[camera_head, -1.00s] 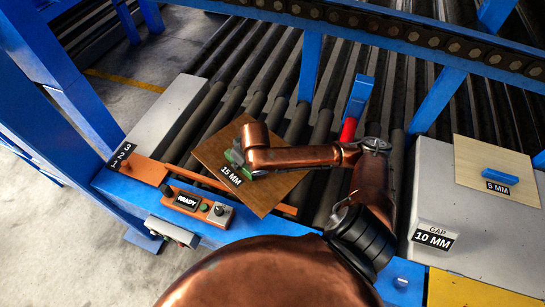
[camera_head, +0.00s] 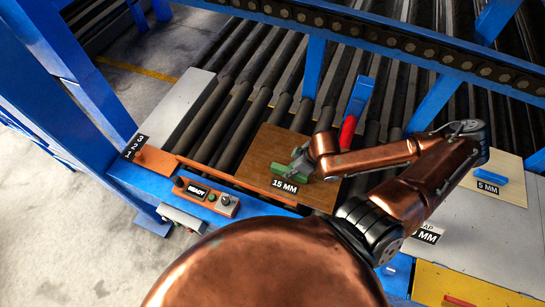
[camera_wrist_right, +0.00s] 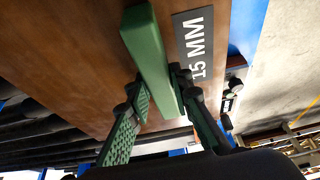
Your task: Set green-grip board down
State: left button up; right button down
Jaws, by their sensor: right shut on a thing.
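The brown board (camera_head: 268,143) has a "15 MM" label (camera_head: 284,187) and a green grip (camera_head: 289,173) on top. My right gripper (camera_head: 300,163) is shut on the green grip. In the right wrist view the two fingers (camera_wrist_right: 158,100) close around the green grip (camera_wrist_right: 150,55), with the board's brown face (camera_wrist_right: 75,50) beyond. The board lies over the dark rollers (camera_head: 240,105), with its near edge by the orange strip (camera_head: 235,182). I cannot tell whether it touches the rollers. My left gripper is not in view.
An orange panel (camera_head: 205,195) reading "READY" is at the front left, near a "3 2 1" label (camera_head: 135,147). A red-tipped blue lever (camera_head: 355,108) stands behind the board. Blue posts and a rail border the rollers.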

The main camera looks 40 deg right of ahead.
aim_at(274, 159)
jog(key=w+f, duration=0.1)
jog(key=w, duration=0.2)
jog(key=w+f, duration=0.1)
jog(key=w, duration=0.2)
jog(key=w+f, duration=0.1)
jog(key=w, duration=0.2)
jog(key=shift+w+d+f, duration=0.15)
jog(key=shift+f, duration=0.15)
jog(key=w+f, duration=0.2)
jog(key=f, duration=0.1)
jog(key=w+f+p, duration=0.1)
jog(key=f, duration=0.1)
jog(key=shift+w+d, duration=0.15)
jog(key=shift+w, duration=0.1)
jog(key=x, duration=0.4)
jog(key=shift+s+d+f+p, duration=0.2)
jog(key=shift+s+d+p, duration=0.05)
jog(key=shift+d+p, duration=0.15)
jog(key=c, duration=2.2)
grip_release()
jog(key=shift+s+f, duration=0.15)
jog(key=o, duration=0.5)
jog(key=shift+c, duration=0.2)
jog(key=b+v, duration=0.1)
jog(key=v, duration=1.1)
